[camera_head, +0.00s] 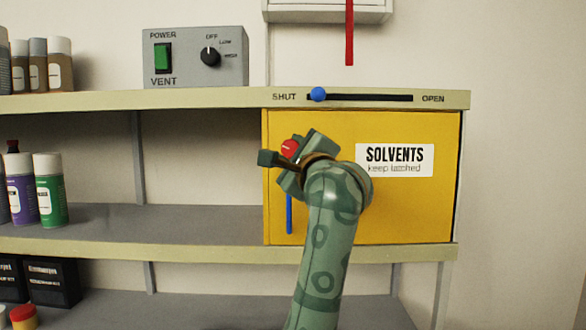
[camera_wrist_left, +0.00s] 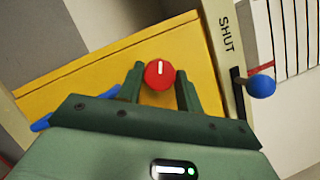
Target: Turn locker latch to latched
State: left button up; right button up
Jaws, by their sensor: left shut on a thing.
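The yellow locker (camera_head: 410,215) has a label reading "SOLVENTS keep latched". Its latch is a round red knob (camera_head: 289,147) near the upper left of the door. The knob also shows in the left wrist view (camera_wrist_left: 158,76), with a short white mark that points up in that picture. My left gripper (camera_head: 287,151) is at the door, shut on the red knob, with one finger on each side of it (camera_wrist_left: 160,81). A blue vertical handle (camera_head: 289,214) is below the knob, partly hidden by my arm. My right gripper is out of view.
Above the door, a slider with a blue ball (camera_head: 318,94) sits near SHUT. A grey vent box (camera_head: 195,57) with a green switch and black dial stands on the top shelf. Spray cans (camera_head: 50,190) stand at left. The middle shelf is clear beside the locker.

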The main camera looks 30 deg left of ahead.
pick_arm(q)
jog(key=n+g+b, duration=0.1)
jog(key=n, duration=0.1)
jog(key=shift+n, duration=0.3)
jog(key=shift+r+n+g+b, duration=0.1)
jog(key=shift+n+g+b, duration=0.45)
jog(key=shift+n, duration=0.55)
jog(key=o, duration=1)
jog(key=b+v, duration=0.1)
jog(key=v, duration=0.4)
jog(key=b+v, duration=0.1)
jog(key=v, duration=0.5)
jog(key=b+v, duration=0.1)
jog(key=v, duration=0.4)
jog(key=shift+s+d+r+b, duration=0.1)
jog(key=shift+s+r+b, duration=0.15)
jog(key=shift+b, duration=0.1)
